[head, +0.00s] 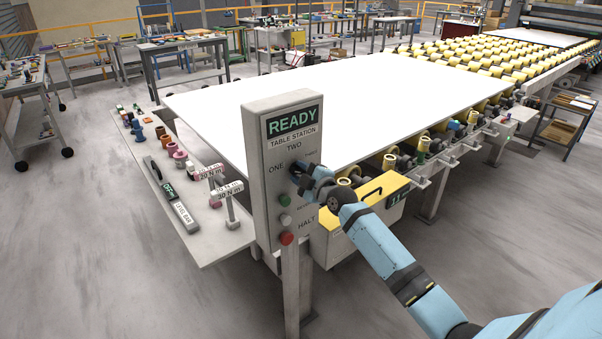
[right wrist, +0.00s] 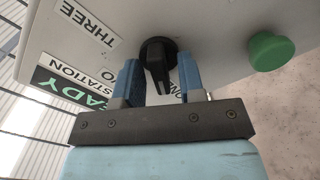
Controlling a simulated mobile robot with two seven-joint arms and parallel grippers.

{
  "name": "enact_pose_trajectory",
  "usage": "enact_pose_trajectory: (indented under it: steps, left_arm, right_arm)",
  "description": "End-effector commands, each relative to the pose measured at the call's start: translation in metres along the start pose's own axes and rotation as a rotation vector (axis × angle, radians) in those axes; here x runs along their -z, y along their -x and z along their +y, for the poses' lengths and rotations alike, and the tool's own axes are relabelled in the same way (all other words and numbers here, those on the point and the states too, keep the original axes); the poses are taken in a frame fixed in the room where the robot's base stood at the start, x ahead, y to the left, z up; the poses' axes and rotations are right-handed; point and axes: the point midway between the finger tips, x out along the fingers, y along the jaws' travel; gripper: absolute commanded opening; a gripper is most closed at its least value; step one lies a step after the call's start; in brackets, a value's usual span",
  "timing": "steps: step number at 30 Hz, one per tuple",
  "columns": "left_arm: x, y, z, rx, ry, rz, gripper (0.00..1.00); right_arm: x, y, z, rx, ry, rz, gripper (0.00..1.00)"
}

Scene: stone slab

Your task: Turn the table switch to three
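The grey control post (head: 258,140) reads READY and TABLE STATION, with ONE at the left, TWO at the top and a partly hidden label at the right. My right gripper (head: 300,178) is at the switch and covers much of it in the head view. In the right wrist view the black switch knob (right wrist: 158,58) sits between the two blue fingers of my right gripper (right wrist: 160,82). Gaps show on both sides, so it is open around the knob. The knob's handle lies toward the partly hidden ONE label. The THREE label (right wrist: 88,22) is at upper left. My left gripper is out of view.
Below the switch are a green button (head: 284,200), a white button (head: 285,220) and a red button (head: 287,238). A white slab (head: 330,100) lies behind the post. A yellow-topped box (head: 370,205) is close beside my right arm. A tool shelf (head: 205,235) is at the left.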

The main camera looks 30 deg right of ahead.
Motion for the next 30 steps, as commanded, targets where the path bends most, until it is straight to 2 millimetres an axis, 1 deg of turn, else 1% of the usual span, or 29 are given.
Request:
enact_pose_trajectory:
  steps: [1,4,5,11,17,23,30]
  left_arm:
    - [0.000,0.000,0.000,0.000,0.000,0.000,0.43]
    - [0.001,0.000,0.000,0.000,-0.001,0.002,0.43]
    - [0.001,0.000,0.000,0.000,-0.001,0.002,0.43]
    - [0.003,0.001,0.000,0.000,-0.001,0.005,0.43]
    - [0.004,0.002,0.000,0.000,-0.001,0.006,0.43]
    - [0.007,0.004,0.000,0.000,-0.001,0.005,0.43]
    - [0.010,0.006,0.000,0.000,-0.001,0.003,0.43]
  right_arm:
    - [0.000,0.000,0.000,0.000,0.000,0.000,0.24]
    - [0.000,0.000,0.000,0.000,0.000,0.000,0.01]
    - [0.000,0.000,0.000,0.000,0.000,0.000,0.00]
    - [0.000,0.000,0.000,0.000,-0.005,0.000,0.00]
    - [0.000,0.000,0.001,0.000,-0.053,0.000,0.00]
    - [0.001,0.000,0.001,0.000,-0.176,0.001,0.00]
    - [0.001,0.000,0.003,0.000,-0.392,0.000,0.00]
